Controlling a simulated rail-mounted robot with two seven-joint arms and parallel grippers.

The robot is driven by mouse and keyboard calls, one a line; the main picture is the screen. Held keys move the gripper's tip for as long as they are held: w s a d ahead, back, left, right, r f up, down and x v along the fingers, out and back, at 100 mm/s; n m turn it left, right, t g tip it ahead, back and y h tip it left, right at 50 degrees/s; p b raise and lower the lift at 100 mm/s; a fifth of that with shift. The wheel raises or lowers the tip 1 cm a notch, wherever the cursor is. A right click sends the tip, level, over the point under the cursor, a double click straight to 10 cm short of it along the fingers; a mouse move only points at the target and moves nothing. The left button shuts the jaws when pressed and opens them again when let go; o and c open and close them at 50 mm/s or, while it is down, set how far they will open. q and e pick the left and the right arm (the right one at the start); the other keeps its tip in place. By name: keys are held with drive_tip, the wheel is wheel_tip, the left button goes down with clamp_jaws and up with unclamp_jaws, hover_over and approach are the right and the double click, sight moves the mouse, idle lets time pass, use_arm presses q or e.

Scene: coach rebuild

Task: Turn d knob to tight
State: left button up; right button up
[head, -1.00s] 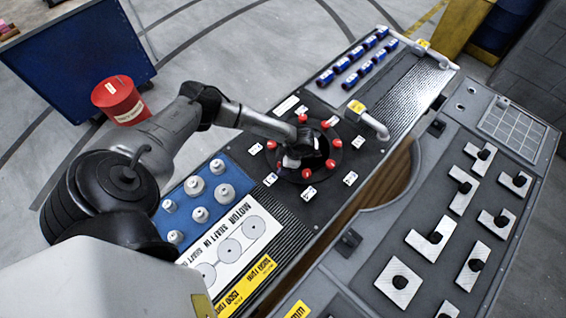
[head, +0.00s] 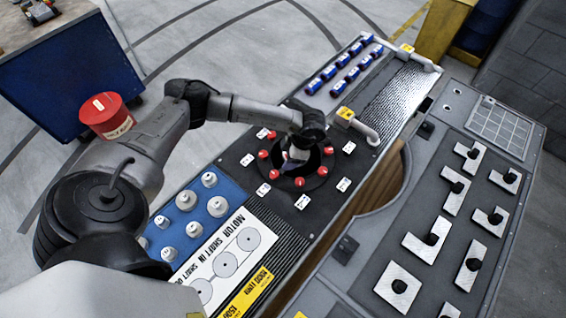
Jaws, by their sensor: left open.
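A black round dial plate (head: 285,183) with several red knobs sits in the dark panel of the workbench. Red knobs show at its left (head: 263,154), near side (head: 299,182) and right (head: 328,151). Small white tags lie around the plate, such as one at the near side (head: 301,201). Their print is too small to read, so I cannot tell which knob is d. My left gripper (head: 291,158) is open and points down over the plate. Its wrist hides the far part of the ring, and its fingertips are hard to make out. My right gripper is out of view.
A blue tray (head: 190,216) with several grey-white cylinders lies left of the plate, beside a motor shaft board (head: 228,255). Blue cylinders (head: 340,75) stand at the far end. A bent grey pipe (head: 362,128) rises to the right. A grey bench with metal plates (head: 436,240) stands at right.

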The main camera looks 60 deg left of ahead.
use_arm(q)
drive_tip(key=shift+v, duration=1)
